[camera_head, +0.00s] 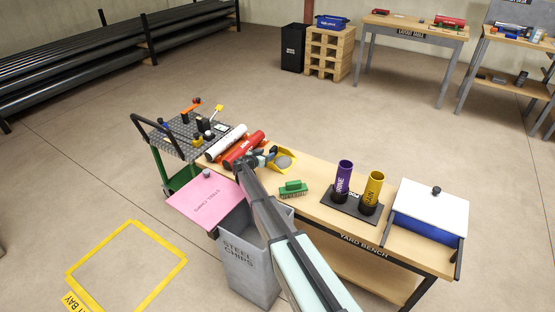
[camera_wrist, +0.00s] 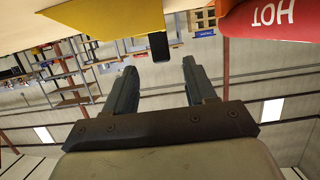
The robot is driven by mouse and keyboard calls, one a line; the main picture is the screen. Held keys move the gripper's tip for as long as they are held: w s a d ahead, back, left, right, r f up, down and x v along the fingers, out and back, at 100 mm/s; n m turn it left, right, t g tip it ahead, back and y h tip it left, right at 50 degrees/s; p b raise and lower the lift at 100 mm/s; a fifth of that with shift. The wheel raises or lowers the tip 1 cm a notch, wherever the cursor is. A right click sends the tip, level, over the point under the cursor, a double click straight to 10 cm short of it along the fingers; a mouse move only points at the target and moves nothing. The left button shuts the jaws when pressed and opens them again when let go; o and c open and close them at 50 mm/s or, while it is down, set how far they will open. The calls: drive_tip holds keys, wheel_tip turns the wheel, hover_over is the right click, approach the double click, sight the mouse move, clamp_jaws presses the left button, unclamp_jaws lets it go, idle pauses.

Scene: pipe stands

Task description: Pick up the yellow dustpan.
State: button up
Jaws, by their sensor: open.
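The yellow dustpan (camera_head: 293,166) lies on the yard bench, just right of my gripper in the head view, with a grey patch inside it. In the wrist view its yellow side (camera_wrist: 100,25) fills the upper left, and a short dark piece, perhaps its handle (camera_wrist: 158,46), sticks out towards the space between my fingers. My gripper (camera_head: 268,153) is at the bench's far left end, close to the dustpan. In the wrist view my gripper (camera_wrist: 159,66) has its two fingers apart with nothing held. Whether a finger touches the dustpan I cannot tell.
A red pipe (camera_head: 237,153) marked HOT in the wrist view (camera_wrist: 270,22) lies close by, beside a white pipe (camera_head: 226,142). A grey chip bin (camera_head: 245,262) stands in front.

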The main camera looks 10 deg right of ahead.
sight(271, 151)
drive_tip(key=shift+x, duration=3.9)
drive_tip(key=shift+w+r, duration=0.1)
clamp_jaws()
